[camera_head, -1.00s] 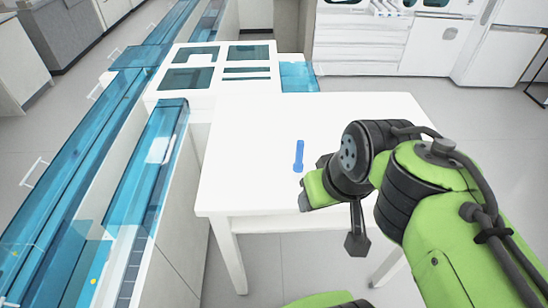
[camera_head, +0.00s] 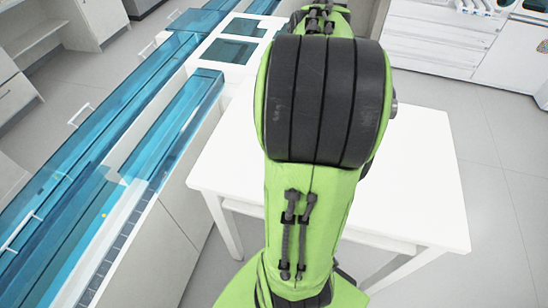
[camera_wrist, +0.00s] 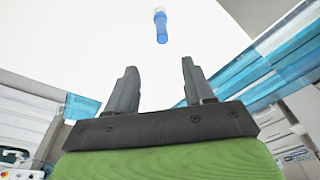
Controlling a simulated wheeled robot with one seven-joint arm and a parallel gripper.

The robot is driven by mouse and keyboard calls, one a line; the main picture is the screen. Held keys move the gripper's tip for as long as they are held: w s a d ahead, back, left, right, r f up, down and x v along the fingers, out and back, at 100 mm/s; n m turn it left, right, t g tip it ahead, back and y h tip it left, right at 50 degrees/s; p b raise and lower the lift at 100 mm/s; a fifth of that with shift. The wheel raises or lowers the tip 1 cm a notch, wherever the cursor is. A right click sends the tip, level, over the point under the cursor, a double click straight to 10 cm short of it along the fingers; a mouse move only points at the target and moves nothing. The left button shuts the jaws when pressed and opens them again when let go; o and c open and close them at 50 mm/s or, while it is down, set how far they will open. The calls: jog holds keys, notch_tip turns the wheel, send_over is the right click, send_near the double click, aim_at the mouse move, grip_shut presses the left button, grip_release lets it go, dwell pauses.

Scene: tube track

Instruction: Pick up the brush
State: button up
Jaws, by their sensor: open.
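The blue brush (camera_wrist: 161,27) shows at the top of the wrist view, against the white table (camera_wrist: 100,35). Its upper end is pale. It lies beyond my fingertips, a little right of the middle of the gap, and nothing touches it. My gripper (camera_wrist: 158,66) is open and empty, with two dark fingers spread apart. In the head view my arm covers the middle of the white table (camera_head: 425,165), and both the brush and my gripper are hidden behind it.
A long counter with blue translucent panels (camera_head: 150,130) runs along the left, beside the table. White cabinets (camera_head: 440,35) stand at the back right. The visible right part of the tabletop is bare, with open floor (camera_head: 500,230) to its right.

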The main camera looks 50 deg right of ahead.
jog(key=f, duration=0.5)
jog(key=w+f+b, duration=0.1)
jog(key=f, duration=0.4)
jog(key=w+f+b, duration=0.1)
jog(key=f, duration=0.4)
jog(key=shift+d+f, duration=0.15)
jog(key=shift+f, duration=0.2)
jog(key=shift+r, duration=0.1)
jog(key=shift+c, duration=1.4)
grip_shut()
